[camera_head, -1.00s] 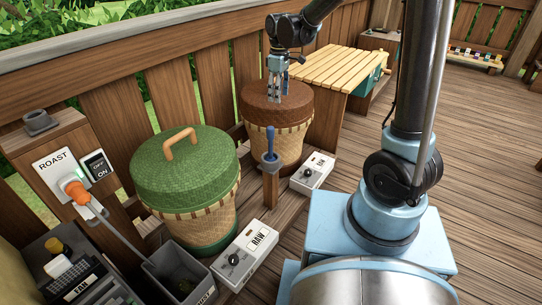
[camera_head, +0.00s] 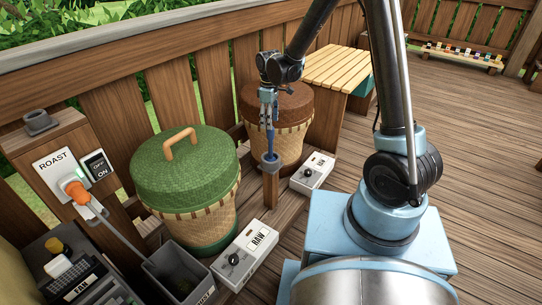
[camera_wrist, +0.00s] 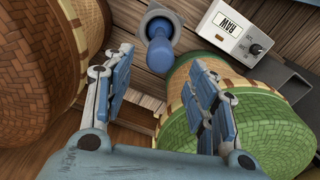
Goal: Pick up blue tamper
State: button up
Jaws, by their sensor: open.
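The blue tamper (camera_head: 270,157) stands upright on top of a narrow wooden post (camera_head: 271,183) between the two baskets. In the wrist view the tamper (camera_wrist: 159,50) shows from above, its rounded handle pointing toward the camera, with a grey-blue round rim behind it. My gripper (camera_head: 268,118) points down just above the tamper's handle, and the two overlap in the head view. In the wrist view my gripper (camera_wrist: 164,65) has its fingers spread wide with nothing between them. The tamper lies a little beyond the fingertips there, roughly centred between them; contact cannot be told.
A green-lidded basket (camera_head: 185,170) stands left of the post and a brown-lidded basket (camera_head: 290,105) behind it. A RAW box (camera_head: 245,255) and another switch box (camera_head: 312,172) sit on the low platform. A grey bin (camera_head: 178,272) stands at front left.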

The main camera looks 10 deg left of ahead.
send_over(271, 147)
jog(key=w, duration=0.1)
jog(key=shift+a+f, duration=0.1)
jog(key=shift+f, duration=3.15)
grip_shut()
